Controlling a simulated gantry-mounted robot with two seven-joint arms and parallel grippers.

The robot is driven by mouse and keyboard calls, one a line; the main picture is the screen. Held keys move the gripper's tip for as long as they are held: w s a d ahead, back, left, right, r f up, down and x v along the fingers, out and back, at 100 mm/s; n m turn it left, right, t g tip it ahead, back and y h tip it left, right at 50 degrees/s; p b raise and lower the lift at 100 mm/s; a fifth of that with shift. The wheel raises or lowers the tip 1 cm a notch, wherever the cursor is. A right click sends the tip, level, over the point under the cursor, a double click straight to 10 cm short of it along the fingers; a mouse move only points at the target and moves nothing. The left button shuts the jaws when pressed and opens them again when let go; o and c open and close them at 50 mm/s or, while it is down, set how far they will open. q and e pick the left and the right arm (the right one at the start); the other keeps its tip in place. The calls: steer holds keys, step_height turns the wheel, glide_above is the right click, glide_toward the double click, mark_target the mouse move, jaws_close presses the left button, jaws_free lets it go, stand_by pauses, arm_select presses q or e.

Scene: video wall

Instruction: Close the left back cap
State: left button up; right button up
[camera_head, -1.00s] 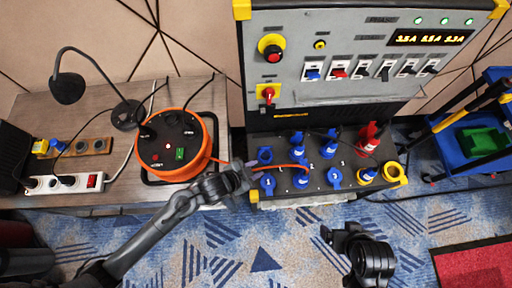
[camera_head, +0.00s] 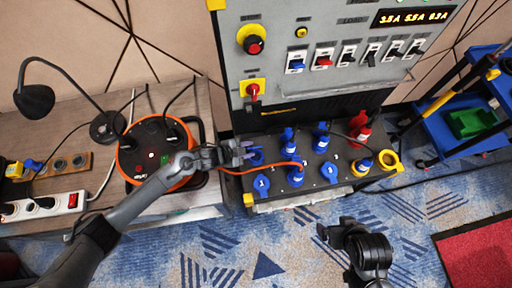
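The panel's socket shelf (camera_head: 276,186) carries several blue sockets with caps and plugs. The left back socket with its blue cap (camera_head: 257,157) is at the shelf's back left corner, partly hidden by my gripper; I cannot tell the cap's exact angle. My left gripper (camera_head: 246,151) is just left of this cap, fingers apart and pointing right; whether it touches the cap is unclear. My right gripper (camera_head: 331,229) hangs over the carpet in front of the shelf, away from the sockets, and its finger gap is unclear.
An orange cable reel (camera_head: 150,155) stands on the wooden table, under my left arm. Its orange cable (camera_head: 235,172) runs to a front socket. Blue plugs (camera_head: 321,137) and a red plug (camera_head: 361,128) stand along the back row. A blue cart (camera_head: 452,137) is at the right.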

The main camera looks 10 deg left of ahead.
arm_select(q)
steer(key=shift+b+x, duration=0.45)
steer(key=shift+x, duration=2.05)
jaws_close()
